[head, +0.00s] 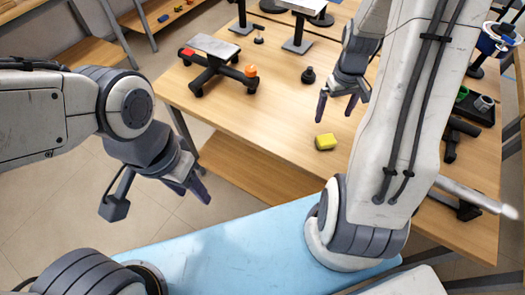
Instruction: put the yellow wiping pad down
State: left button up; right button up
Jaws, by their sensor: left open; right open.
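The yellow wiping pad (326,142) is a small block lying on the wooden table (270,119), near its front edge. My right gripper (337,108) is open and empty, with its fingers pointing down above and behind the pad, apart from it in the picture. My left gripper (199,191) is open and off to the left, in front of the table, away from the pad. Nothing hides the pad.
A dark stand with a grey plate (212,46) and an orange knob (251,71) stands at the table's back left. A small black piece (308,75) stands behind the pad. A black tray (474,107) and dark tools are at the right. Bare wood lies left of the pad.

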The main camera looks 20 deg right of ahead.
jog(key=s+a+r+n, duration=0.15)
jog(key=a+r, duration=0.25)
jog(key=a, duration=0.6)
jog(key=s+a+r+n, duration=0.1)
jog(key=a+r+n, duration=0.2)
jog(key=a, duration=0.6)
jog(key=s+a+r+n+y, duration=0.1)
jog(key=s+a+r+n, duration=0.2)
jog(key=s+a, duration=0.7)
jog(key=s, duration=0.3)
jog(key=shift+s+a+r, duration=0.35)
jog(key=shift+s+a, duration=0.05)
jog(key=shift+n, duration=0.25)
